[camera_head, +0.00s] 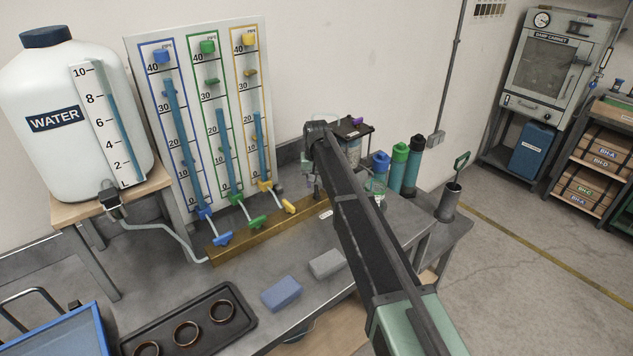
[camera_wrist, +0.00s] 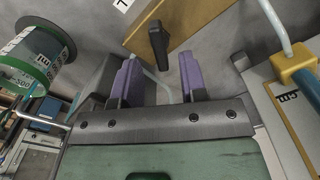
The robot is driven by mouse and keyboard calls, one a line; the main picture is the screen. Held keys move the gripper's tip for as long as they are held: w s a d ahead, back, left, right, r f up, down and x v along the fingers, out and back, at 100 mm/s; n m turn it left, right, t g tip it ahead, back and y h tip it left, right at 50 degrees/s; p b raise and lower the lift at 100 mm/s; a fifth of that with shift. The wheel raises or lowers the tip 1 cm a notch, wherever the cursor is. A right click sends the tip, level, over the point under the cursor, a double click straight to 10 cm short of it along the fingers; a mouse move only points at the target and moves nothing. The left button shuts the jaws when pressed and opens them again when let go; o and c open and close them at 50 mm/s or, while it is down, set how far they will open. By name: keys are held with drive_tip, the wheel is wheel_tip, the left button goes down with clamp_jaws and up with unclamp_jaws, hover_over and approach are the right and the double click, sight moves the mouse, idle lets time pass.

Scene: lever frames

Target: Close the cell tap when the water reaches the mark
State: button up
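My gripper (camera_wrist: 158,78) is open and empty in the wrist view, with its two purple fingers apart. A black lever handle (camera_wrist: 158,40) shows just beyond the fingertips, between their lines and apart from them; I cannot tell for sure whether it is the cell tap. A clear measuring vessel (camera_wrist: 35,55) with a green rim and ml markings is at the upper left; its water level is not clear. In the head view my arm covers most of the gripper. A gravel-filled clear cell (camera_head: 353,150) under a dark top stands partly hidden behind the arm.
The standpipe board (camera_head: 268,100) has blue (camera_head: 222,239), green (camera_head: 257,221) and yellow (camera_head: 289,206) taps at its foot. A white water tank (camera_head: 28,90) stands left. A blue block (camera_head: 281,293), grey block (camera_head: 326,263) and black tray (camera_head: 245,318) lie on the bench. Bottles (camera_head: 412,165) stand right.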

sight(316, 190)
wheel_tip(316, 190, up, 8)
drive_tip(key=p, duration=0.6)
drive_tip(key=shift+f, duration=0.1)
idle(6.9)
